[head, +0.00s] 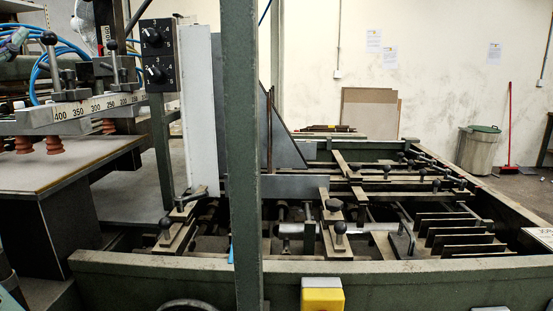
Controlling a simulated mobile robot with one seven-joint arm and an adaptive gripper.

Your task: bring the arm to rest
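My arm and gripper do not show in the head view, so the gripper's pose and state are hidden from me. The view shows the greyboard feeder, with a green metal frame (400,272) across the front. A green upright post (243,150) stands in front of the middle of the machine. Behind the front frame are rails, clamps and black knobs (333,205).
A ruler bar (85,110) with orange suction cups (54,144) hangs over a board-topped table (50,165) at left. A black dial box (158,55) is above. A yellow box (322,297) is on the front frame. A grey bin (478,150) and red broom (509,130) stand at back right.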

